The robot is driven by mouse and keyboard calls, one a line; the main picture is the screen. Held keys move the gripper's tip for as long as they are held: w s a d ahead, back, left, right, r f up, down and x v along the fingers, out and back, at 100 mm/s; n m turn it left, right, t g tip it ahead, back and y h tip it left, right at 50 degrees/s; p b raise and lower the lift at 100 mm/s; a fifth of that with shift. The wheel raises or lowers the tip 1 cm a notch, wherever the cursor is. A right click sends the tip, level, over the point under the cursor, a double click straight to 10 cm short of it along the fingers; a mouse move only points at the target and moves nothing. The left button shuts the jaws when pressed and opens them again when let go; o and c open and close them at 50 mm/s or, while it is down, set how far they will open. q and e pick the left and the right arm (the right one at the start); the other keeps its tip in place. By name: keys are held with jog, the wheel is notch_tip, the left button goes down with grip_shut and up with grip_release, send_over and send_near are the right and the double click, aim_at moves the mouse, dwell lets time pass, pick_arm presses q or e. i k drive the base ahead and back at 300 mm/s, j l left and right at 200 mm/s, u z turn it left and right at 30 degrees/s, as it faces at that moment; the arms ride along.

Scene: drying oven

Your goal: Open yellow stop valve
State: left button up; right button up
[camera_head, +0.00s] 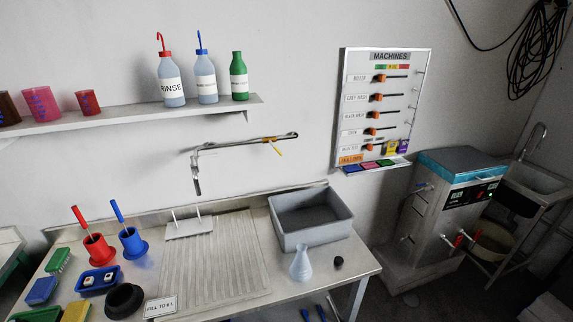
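The yellow stop valve (276,148) shows as a small yellow lever on a thin metal pipe (240,142) fixed to the back wall. The lever slants down to the right from the pipe, near its right end. At the pipe's left end a spout (196,178) hangs down above the draining surface. The lever is too small to tell whether the valve is open or shut. Neither of my grippers is in view, and nothing is touching the lever.
Below the pipe stands a metal bench with a ribbed drainboard (215,265), a grey basin (310,218), a conical flask (301,263) and red and blue pots at left. A shelf (130,115) with bottles is at upper left. A machine (445,205) stands right.

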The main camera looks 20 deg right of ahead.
aim_at(276, 149)
jog(key=k+u, duration=0.1)
jog(key=u, duration=1.4)
jog(key=k+l+u, duration=0.1)
jog(key=l, duration=0.3)
jog(key=k+l+u, duration=0.1)
jog(key=l, duration=0.35)
jog(key=k+l+u, duration=0.1)
jog(key=l, duration=0.25)
jog(key=k+l+u, duration=0.1)
jog(key=l, duration=0.3)
jog(key=k, duration=0.1)
